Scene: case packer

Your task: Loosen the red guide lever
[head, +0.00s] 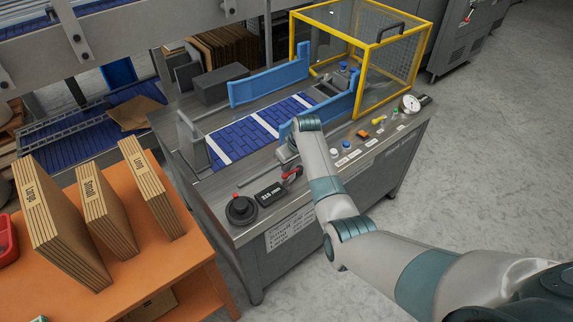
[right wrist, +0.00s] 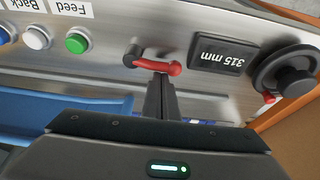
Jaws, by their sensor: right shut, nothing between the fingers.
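The red guide lever (head: 293,172) is on the front edge of the machine's steel top, beside the 315 mm display (head: 271,193). In the right wrist view the lever (right wrist: 157,66) has a red handle and a dark pivot at its left end. My right gripper (right wrist: 162,80) is shut and empty. Its fingertips are right at the middle of the red handle; I cannot tell whether they touch it. In the head view my right arm reaches over the machine's front and the hand (head: 287,153) is partly hidden behind its wrist. My left gripper is not in view.
A black handwheel (head: 241,209) is left of the display. Coloured buttons, one green (right wrist: 77,43), line the panel on the lever's other side. Blue guide rails (head: 270,80) flank the blue belt. A yellow-framed guard (head: 373,45) stands behind. Flat cartons (head: 108,215) stand on an orange table.

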